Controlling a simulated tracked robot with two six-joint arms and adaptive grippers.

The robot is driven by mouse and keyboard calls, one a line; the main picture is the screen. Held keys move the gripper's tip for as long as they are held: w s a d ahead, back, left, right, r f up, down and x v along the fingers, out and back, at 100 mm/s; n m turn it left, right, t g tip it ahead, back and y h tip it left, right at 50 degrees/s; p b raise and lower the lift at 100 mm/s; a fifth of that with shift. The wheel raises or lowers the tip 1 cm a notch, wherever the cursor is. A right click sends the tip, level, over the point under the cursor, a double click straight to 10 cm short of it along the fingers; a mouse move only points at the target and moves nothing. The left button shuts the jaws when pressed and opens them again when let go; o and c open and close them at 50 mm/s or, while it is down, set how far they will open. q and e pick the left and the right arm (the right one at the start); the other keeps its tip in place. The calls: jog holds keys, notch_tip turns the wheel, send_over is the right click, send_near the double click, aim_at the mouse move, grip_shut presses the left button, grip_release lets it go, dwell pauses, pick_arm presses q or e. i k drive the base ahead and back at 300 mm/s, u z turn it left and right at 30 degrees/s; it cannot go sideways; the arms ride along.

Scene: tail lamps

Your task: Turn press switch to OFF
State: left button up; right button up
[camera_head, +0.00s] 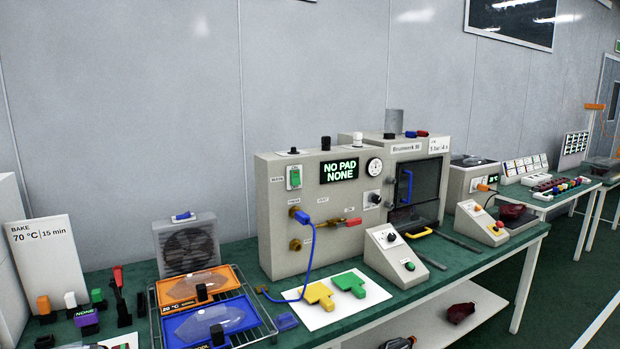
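Neither of my grippers shows in the head view. A grey-beige machine (325,250) stands on the green bench, with a lit display (339,170) reading "NO PAD NONE". A green switch (295,177) sits at its upper left beside a small label. Behind it to the right is a box-shaped unit (418,180) with a dark window and a blue handle. A sloped control box (395,257) in front carries a dark knob (391,237) and a green button (409,266). I cannot tell which of these is the press switch, nor read any switch position.
A wire rack (265,329) with orange and blue trays stands at left, near a fan unit (189,245). A white sheet (318,315) bears green and yellow pieces. A blue hose (311,262) hangs from the machine. Another sloped box (481,222) stands at right.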

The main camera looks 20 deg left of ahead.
aim_at(296, 174)
jog(key=u, duration=0.15)
jog(key=i, duration=0.9)
jog(key=z, duration=0.05)
